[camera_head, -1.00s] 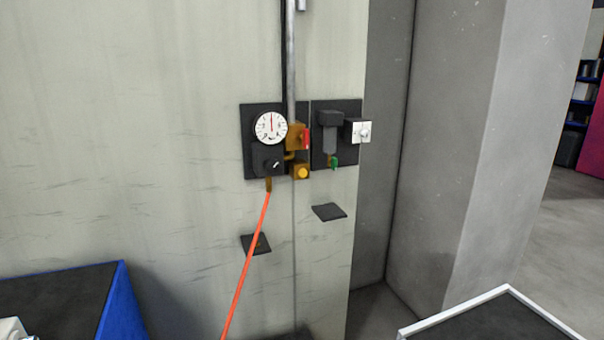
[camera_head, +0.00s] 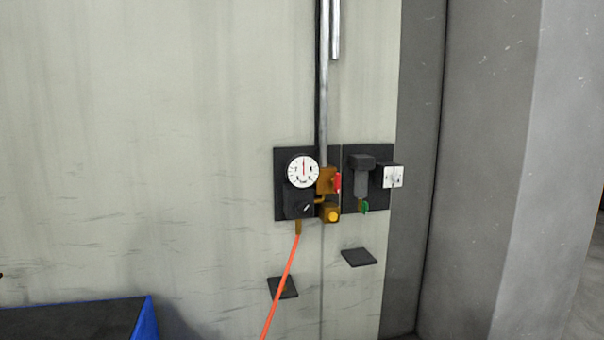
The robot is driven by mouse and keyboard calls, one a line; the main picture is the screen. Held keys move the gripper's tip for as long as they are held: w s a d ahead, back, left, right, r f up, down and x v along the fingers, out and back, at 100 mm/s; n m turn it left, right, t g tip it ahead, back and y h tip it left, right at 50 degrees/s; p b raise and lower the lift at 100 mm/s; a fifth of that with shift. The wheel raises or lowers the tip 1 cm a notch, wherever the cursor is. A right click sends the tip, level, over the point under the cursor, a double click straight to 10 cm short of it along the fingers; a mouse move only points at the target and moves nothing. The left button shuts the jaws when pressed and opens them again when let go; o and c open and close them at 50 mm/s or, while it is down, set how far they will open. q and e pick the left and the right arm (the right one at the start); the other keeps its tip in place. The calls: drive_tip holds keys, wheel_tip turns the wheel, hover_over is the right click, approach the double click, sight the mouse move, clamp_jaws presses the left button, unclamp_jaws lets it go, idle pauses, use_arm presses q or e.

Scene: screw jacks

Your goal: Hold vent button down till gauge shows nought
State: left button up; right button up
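The round white gauge (camera_head: 303,171) sits on a dark panel on the wall. Its red needle points about straight up; the numbers are too small to read. A yellow round button (camera_head: 333,216) on a brass block below and right of the gauge looks like the vent button. A red handle (camera_head: 337,182) sits on the brass valve (camera_head: 325,181) just above it. Nothing touches the button. Neither of my grippers is in view.
An orange hose (camera_head: 282,285) hangs from the panel. To the right are a dark filter unit (camera_head: 361,178) with a green tap (camera_head: 365,207) and a small white-faced box (camera_head: 393,177). A blue-edged bin (camera_head: 147,318) stands lower left.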

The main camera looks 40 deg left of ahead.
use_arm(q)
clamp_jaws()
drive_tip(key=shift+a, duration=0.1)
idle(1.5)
